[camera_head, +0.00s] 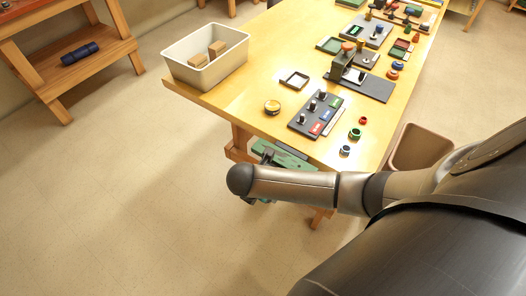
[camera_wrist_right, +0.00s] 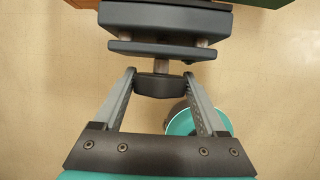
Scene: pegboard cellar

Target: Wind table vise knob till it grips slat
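In the right wrist view the table vise shows as two dark grey plates, the far one (camera_wrist_right: 165,20) and the near one (camera_wrist_right: 162,49), with short rods between them. A screw (camera_wrist_right: 161,67) runs from the near plate to a dark round knob (camera_wrist_right: 158,86). My right gripper (camera_wrist_right: 159,76) has a finger against each side of the knob. I cannot make out the slat. My left gripper is not in view.
The wooden table (camera_head: 255,85) carries a white bin (camera_head: 207,62), a dark panel with knobs (camera_head: 303,122) and several small parts. A tan bin (camera_head: 420,148) stands on the floor at right. A teal bucket (camera_wrist_right: 212,122) is below my right gripper.

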